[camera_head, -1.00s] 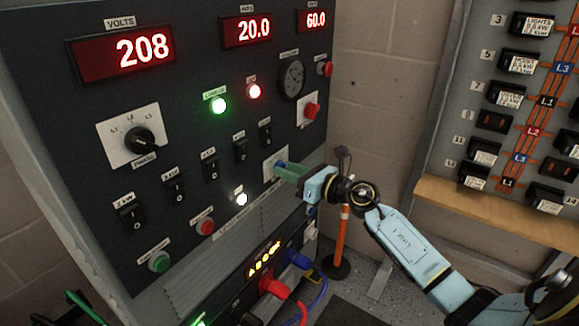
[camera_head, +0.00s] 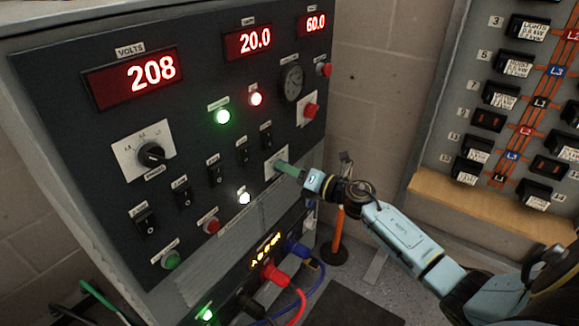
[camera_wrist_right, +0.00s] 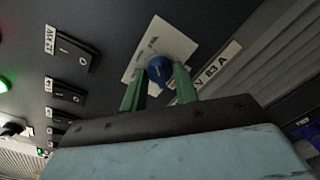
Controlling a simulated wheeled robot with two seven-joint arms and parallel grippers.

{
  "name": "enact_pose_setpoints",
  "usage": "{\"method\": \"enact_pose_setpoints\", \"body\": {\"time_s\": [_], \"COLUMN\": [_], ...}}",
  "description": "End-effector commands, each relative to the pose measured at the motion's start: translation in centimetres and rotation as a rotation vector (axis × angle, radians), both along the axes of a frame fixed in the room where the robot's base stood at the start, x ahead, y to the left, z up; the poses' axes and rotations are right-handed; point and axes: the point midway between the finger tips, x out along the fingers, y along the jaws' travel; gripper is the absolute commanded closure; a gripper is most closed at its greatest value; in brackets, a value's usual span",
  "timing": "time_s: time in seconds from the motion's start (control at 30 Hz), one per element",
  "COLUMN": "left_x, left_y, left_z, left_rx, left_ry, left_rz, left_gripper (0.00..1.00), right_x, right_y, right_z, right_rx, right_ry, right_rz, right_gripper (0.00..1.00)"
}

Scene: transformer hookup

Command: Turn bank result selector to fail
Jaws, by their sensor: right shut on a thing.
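The bank result selector is a blue round knob (camera_wrist_right: 160,68) on a white plate (camera_wrist_right: 183,45), seen in the right wrist view. In the head view its white plate (camera_head: 270,168) sits low on the right side of the dark panel, and the knob is mostly hidden by my fingers. My right gripper (camera_head: 286,168) is at the knob, its green fingers on both sides of it, shut on it. In the wrist view the gripper (camera_wrist_right: 160,85) reaches up to the knob. The plate's markings are too small to read.
The panel carries a black rotary knob (camera_head: 151,154), several black rocker switches (camera_head: 216,175), a red knob (camera_head: 311,110) and lit displays (camera_head: 137,77). Red and blue cables (camera_head: 287,277) plug in below. A breaker board (camera_head: 500,95) stands at right, with an orange post (camera_head: 340,233) between.

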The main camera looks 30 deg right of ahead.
Motion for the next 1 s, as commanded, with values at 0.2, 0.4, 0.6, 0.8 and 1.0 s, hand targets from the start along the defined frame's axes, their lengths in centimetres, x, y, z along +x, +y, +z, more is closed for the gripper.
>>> {"method": "enact_pose_setpoints", "body": {"time_s": [0.2, 0.4, 0.6, 0.8, 1.0], "left_x": [-0.25, -0.26, -0.29, -0.29, -0.30], "left_y": [0.01, -0.01, -0.02, -0.03, -0.03], "left_z": [-0.42, -0.44, -0.45, -0.45, -0.42], "left_rx": [0.000, 0.000, -0.001, -0.001, -0.001], "left_ry": [0.002, 0.002, 0.003, 0.004, 0.004], "left_rz": [-0.002, -0.002, -0.003, -0.003, -0.003], "left_gripper": [0.64, 0.64, 0.64, 0.64, 0.64], "right_x": [0.05, 0.06, 0.06, 0.03, -0.15], "right_y": [-0.07, -0.07, -0.08, -0.04, -0.10], "right_z": [0.13, 0.12, 0.13, 0.08, 0.01], "right_rx": [0.018, 0.018, 0.017, 0.017, 0.017], "right_ry": [0.005, 0.005, 0.005, 0.006, 0.007], "right_rz": [-0.002, -0.002, -0.002, -0.001, 0.000], "right_gripper": [0.93, 0.93, 0.59, 0.49, 0.49]}}
